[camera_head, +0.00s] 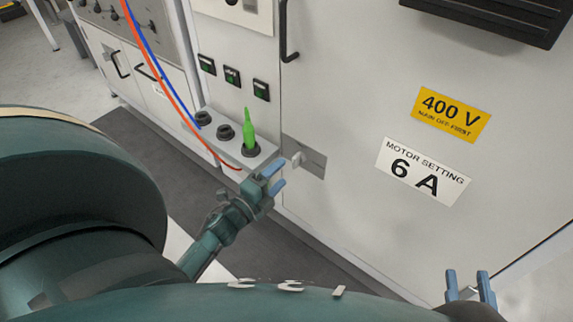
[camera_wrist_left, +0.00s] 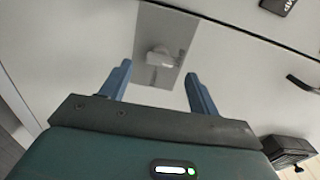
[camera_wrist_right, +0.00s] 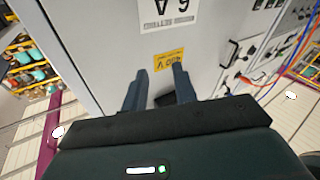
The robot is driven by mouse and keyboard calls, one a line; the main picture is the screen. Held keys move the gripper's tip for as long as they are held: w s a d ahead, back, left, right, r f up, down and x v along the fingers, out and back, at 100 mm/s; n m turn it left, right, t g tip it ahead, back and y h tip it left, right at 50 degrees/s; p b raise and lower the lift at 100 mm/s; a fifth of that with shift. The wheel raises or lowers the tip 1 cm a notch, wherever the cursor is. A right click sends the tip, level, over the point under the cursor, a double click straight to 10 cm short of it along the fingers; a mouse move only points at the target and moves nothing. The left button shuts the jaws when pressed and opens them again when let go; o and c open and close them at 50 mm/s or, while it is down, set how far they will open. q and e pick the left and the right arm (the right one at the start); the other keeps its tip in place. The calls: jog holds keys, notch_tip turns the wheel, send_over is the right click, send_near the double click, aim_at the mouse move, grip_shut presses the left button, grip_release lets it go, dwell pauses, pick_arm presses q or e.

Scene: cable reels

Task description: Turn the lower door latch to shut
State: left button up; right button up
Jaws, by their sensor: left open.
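The lower door latch (camera_head: 298,160) is a small pale handle on a grey plate (camera_head: 315,165) near the left edge of the white cabinet door. In the left wrist view the latch (camera_wrist_left: 160,58) lies ahead, between and beyond my fingertips. My left gripper (camera_head: 275,178) is open and empty, a little short of the latch, its blue fingers pointing toward it. It also shows in the left wrist view (camera_wrist_left: 158,85). My right gripper (camera_head: 468,280) is open and empty at the lower right, away from the latch; its fingers show in the right wrist view (camera_wrist_right: 160,80).
A ledge (camera_head: 222,141) left of the latch carries sockets and a green plug (camera_head: 249,130), with red and blue cables nearby. A black bar handle (camera_head: 288,32) is higher on the door. Yellow (camera_head: 451,114) and white (camera_head: 424,170) labels sit right of the latch.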

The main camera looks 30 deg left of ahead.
pick_arm(q)
jog(key=s+p, duration=0.1)
jog(key=s, duration=0.7)
jog(key=shift+s+a, duration=0.2)
jog(key=shift+a, duration=0.15)
pick_arm(e)
jog(key=shift+w+d+f+m+g+h, duration=0.15)
jog(key=shift+d+f+m+g+h, duration=0.25)
jog(key=shift+h, duration=0.3)
jog(key=shift+r, duration=0.2)
